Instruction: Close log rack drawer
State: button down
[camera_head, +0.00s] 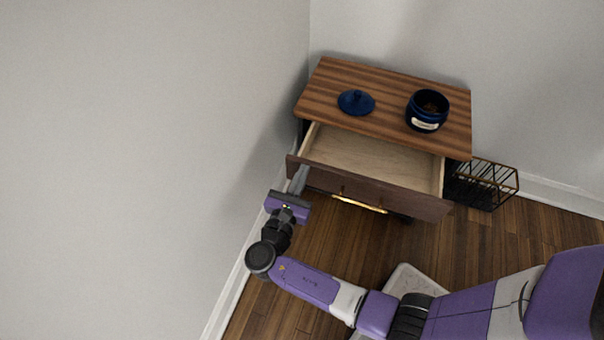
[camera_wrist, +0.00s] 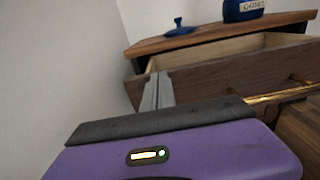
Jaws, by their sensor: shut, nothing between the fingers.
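The drawer (camera_head: 372,187) of a small wooden cabinet is pulled out, and its pale inside shows empty. Its dark front has a brass handle (camera_head: 358,204). In the wrist view the drawer front (camera_wrist: 205,82) and part of the handle (camera_wrist: 283,94) show at the right. My gripper (camera_head: 298,180) is at the left end of the drawer front, close to the wall. Its fingers are shut with nothing between them. In the wrist view the fingertips (camera_wrist: 157,90) overlap the front's left end; I cannot tell whether they touch it.
A blue lid (camera_head: 356,102) and a blue jar (camera_head: 427,110) stand on the cabinet top (camera_head: 390,98). A black wire rack (camera_head: 486,183) stands on the floor to the right of the cabinet. The left wall (camera_head: 150,150) is close beside my gripper. The wooden floor in front is mostly clear.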

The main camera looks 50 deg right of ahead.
jog(key=p+x, duration=0.1)
jog(key=x, duration=1.2)
jog(key=shift+a, duration=0.1)
jog(key=shift+s, duration=0.1)
